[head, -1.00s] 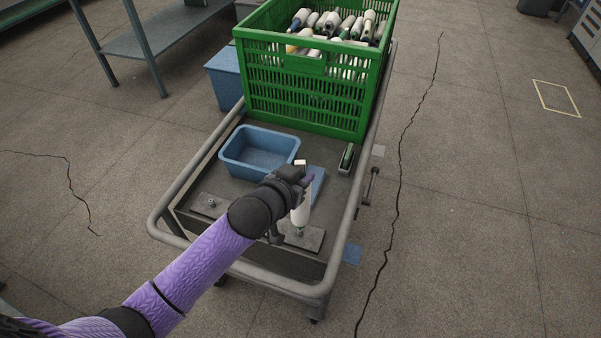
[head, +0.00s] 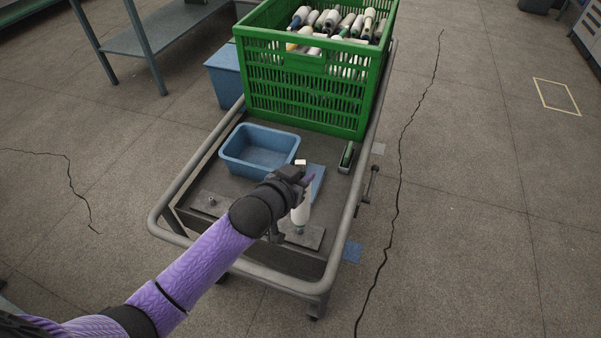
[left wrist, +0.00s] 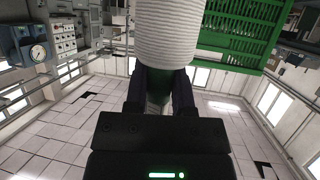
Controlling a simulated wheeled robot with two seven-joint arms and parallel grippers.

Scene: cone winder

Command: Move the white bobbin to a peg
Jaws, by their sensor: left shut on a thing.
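The white bobbin (head: 301,213) hangs roughly upright from my left gripper (head: 298,180) over the front of the cart. In the left wrist view the wound white yarn (left wrist: 167,35) fills the top middle, and the dark fingers (left wrist: 160,88) are shut on the bobbin's narrow end. A peg (head: 299,230) on a grey plate (head: 313,240) shows right under the bobbin's lower end. I cannot tell whether they touch. Another peg (head: 211,202) stands bare on the plate at the left. My right gripper is not in view.
A green crate (head: 305,95) full of bobbins stands at the cart's back. An empty blue bin (head: 258,150) sits left of the arm's tip. A small green-edged holder (head: 347,157) is near the right rail. The cart's grey tube rail (head: 270,278) runs around the front.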

